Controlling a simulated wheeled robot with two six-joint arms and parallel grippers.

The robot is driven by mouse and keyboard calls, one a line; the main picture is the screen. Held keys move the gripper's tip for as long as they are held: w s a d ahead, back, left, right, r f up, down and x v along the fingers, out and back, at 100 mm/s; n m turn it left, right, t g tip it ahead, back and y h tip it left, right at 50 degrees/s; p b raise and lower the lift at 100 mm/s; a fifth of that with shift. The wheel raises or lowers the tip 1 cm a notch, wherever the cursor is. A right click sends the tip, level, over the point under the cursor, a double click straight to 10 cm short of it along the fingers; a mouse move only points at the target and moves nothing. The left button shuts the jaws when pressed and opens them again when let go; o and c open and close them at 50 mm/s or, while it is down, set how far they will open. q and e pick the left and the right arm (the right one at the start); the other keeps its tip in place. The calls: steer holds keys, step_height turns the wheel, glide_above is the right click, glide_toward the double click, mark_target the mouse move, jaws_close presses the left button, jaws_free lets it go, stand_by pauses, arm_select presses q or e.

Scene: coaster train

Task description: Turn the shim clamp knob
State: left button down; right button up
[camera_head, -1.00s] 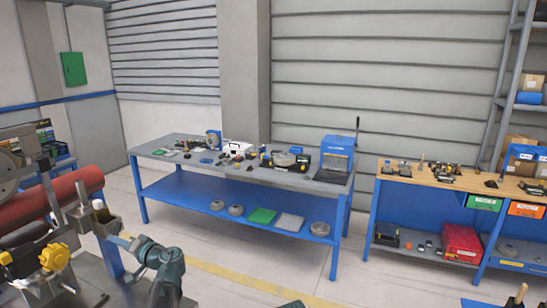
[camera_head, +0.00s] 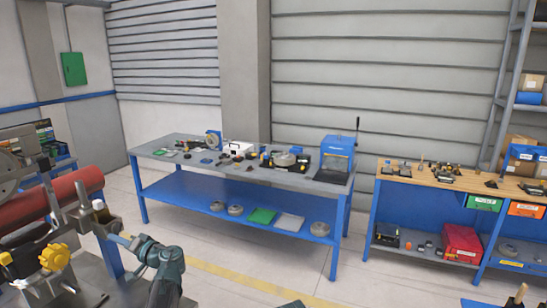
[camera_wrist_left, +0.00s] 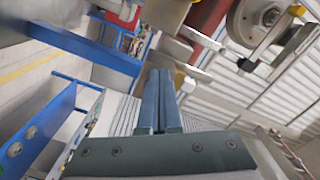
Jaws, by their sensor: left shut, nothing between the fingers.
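A yellow star-shaped knob (camera_head: 55,257) sits on the grey metal machine at the lower left of the head view. I cannot tell for sure that it is the shim clamp knob. A yellow part (camera_wrist_left: 297,10) also shows at the upper right of the wrist view. My left gripper (camera_head: 122,240) is to the right of the knob and apart from it, beside an upright metal bracket (camera_head: 88,220) with a white-capped part. In the wrist view its two fingers (camera_wrist_left: 158,75) are together with nothing between them. My right gripper is not in view.
A red cylinder (camera_head: 45,203) lies behind the bracket on the machine. A blue bench (camera_head: 240,195) with tools stands across the floor, and a wood-topped bench (camera_head: 400,175) is at the right. Open floor lies between the machine and the benches.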

arm_select(q)
steer(key=shift+w+d+r, duration=0.1)
steer(key=shift+w+d, duration=0.05)
steer(key=shift+w, duration=0.2)
stand_by(0.6)
steer(key=shift+w+d+f+b, duration=0.15)
steer(key=shift+w+f+b, duration=0.2)
steer(key=shift+f+b, duration=0.35)
stand_by(0.5)
steer(key=shift+s+f, duration=0.25)
steer(key=shift+f, duration=0.05)
stand_by(0.3)
steer(key=v, duration=0.5)
steer(key=shift+s+d, duration=0.2)
steer(key=shift+d, duration=0.15)
